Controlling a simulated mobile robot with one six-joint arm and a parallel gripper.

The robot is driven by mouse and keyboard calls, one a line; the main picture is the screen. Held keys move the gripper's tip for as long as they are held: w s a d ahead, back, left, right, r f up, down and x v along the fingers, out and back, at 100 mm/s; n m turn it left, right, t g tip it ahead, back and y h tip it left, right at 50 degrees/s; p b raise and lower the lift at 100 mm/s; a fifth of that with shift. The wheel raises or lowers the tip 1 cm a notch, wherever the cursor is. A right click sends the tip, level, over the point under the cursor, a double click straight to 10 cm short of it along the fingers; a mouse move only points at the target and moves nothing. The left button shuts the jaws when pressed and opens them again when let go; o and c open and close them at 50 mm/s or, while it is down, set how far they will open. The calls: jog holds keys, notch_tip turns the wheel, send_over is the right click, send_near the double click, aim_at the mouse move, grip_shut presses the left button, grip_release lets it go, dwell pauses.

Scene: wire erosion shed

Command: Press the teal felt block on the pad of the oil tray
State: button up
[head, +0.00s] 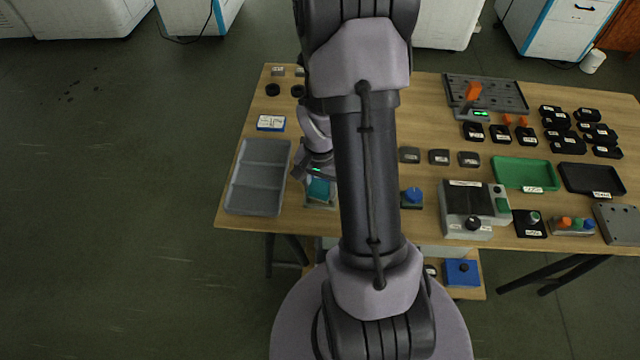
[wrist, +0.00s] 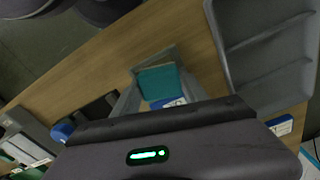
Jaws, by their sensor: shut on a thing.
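The teal felt block (head: 320,188) is at the end of my gripper (head: 318,178), near the table's front edge. In the wrist view the teal block (wrist: 160,82) sits between the grey fingers, and my gripper (wrist: 158,90) is shut on it. A small grey tray (head: 319,206), apparently the oil tray, shows just under and around the block. Its pad is hidden, so I cannot tell whether the block touches it. A small blue and white patch (wrist: 168,103) shows beside the block.
A large grey divided tray (head: 258,178) lies close on the left. A blue and white box (head: 270,123) stands behind it. A blue-knobbed item (head: 412,196) and a grey machine box (head: 468,208) are to the right. My arm hides the table's middle.

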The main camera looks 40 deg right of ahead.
jog(key=shift+s+f+b, duration=0.1)
jog(key=shift+f+b, duration=0.3)
jog(key=shift+b, duration=0.05)
dwell(2.0)
notch_tip(320, 180, up, 7)
jog(key=p, duration=0.5)
jog(key=shift+r, duration=0.1)
dwell(0.5)
